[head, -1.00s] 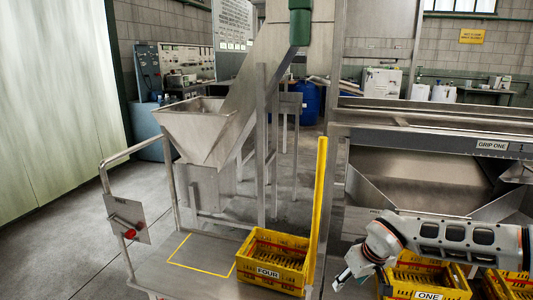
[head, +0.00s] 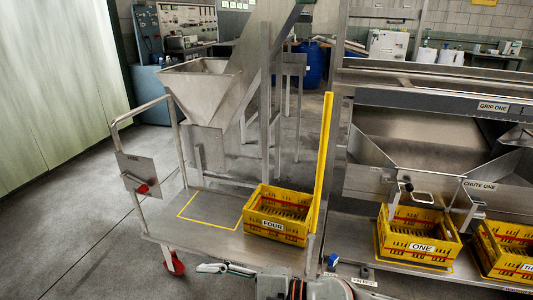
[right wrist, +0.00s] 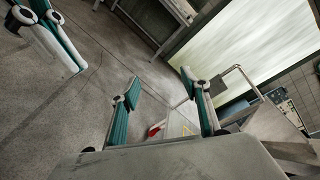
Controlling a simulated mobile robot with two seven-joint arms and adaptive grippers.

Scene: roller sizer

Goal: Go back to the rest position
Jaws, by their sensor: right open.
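My right arm shows at the bottom middle of the head view. Its gripper (head: 224,268) points left there, in front of the cart's front edge. In the right wrist view my right gripper (right wrist: 162,98) is open and empty, with teal pads apart and the cart beyond them. Part of my left gripper (right wrist: 48,38) shows at the upper left of that view, cut by the edge; its opening is unclear. The left gripper does not show in the head view.
A cart (head: 205,232) carries yellow crate FOUR (head: 273,225). Crate ONE (head: 421,246) stands under the chute at right, with another crate (head: 487,255) beside it. A yellow post (head: 323,160) rises between. Floor (head: 75,225) at left is clear.

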